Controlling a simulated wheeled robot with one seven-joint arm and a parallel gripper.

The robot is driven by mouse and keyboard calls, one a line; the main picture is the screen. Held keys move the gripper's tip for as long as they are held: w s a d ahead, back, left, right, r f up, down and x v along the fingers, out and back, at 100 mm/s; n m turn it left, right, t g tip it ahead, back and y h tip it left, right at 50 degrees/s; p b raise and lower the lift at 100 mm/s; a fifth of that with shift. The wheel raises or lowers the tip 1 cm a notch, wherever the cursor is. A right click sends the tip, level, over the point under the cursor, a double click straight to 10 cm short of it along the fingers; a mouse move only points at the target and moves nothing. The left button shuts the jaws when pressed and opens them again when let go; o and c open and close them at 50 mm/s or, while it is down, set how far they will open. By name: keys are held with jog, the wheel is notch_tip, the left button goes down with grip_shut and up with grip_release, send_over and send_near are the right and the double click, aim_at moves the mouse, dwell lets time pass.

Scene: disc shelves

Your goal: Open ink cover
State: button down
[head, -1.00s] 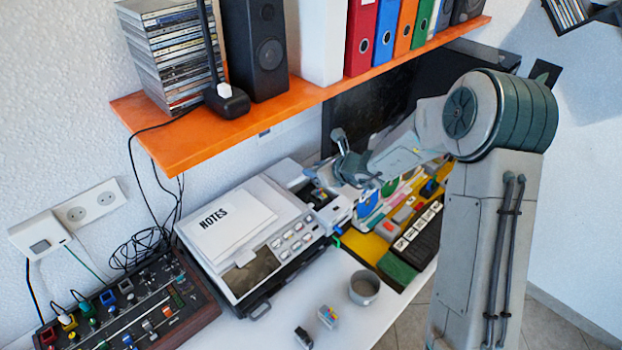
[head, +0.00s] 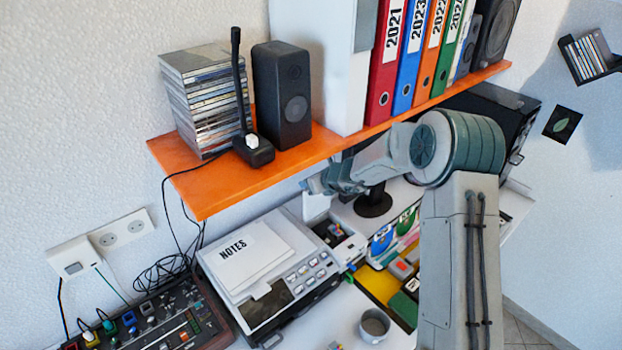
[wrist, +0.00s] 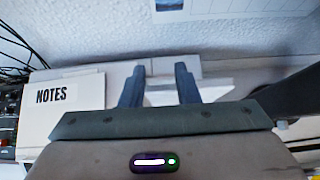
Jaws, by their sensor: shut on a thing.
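The printer (head: 275,262) stands on the desk, with a sheet marked NOTES on its lid. Its ink cover (head: 316,207) shows as a pale panel standing up at the back right of the printer. The ink bay (head: 340,238) in front of it is exposed, with small coloured parts inside. My gripper (head: 314,184) is at the cover's upper edge, just below the orange shelf. In the wrist view, my gripper's two dark fingers (wrist: 160,72) stand a little apart, with a pale panel (wrist: 212,87) at them. The exact contact is partly hidden.
The orange shelf (head: 215,188) hangs close above my gripper, carrying discs, a speaker and binders. A monitor stand (head: 373,203) is right of the gripper. A grey cup (head: 374,325) stands at the desk's front. A mixer (head: 165,325) is left of the printer.

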jog(key=shift+w+a+r+p, duration=0.25)
jog(key=shift+w+r+p, duration=0.1)
dwell(0.3)
jog(key=c, duration=1.1)
grip_release()
jog(key=shift+f, duration=0.2)
jog(key=shift+s, duration=0.1)
jog(key=shift+s+d+r, duration=0.15)
jog(key=shift+d+r, duration=0.05)
jog(key=shift+d, duration=0.05)
jog(key=s+d+b, duration=0.2)
jog(key=s+d, duration=0.1)
jog(key=s+d+r+b, duration=0.1)
jog(key=s+d+b, duration=0.1)
jog(key=s+d, duration=0.1)
jog(key=s+d+b, duration=0.1)
jog(key=s+d, duration=0.2)
jog(key=shift+s+d+r+b, duration=0.3)
jog(key=shift+s+b, duration=0.1)
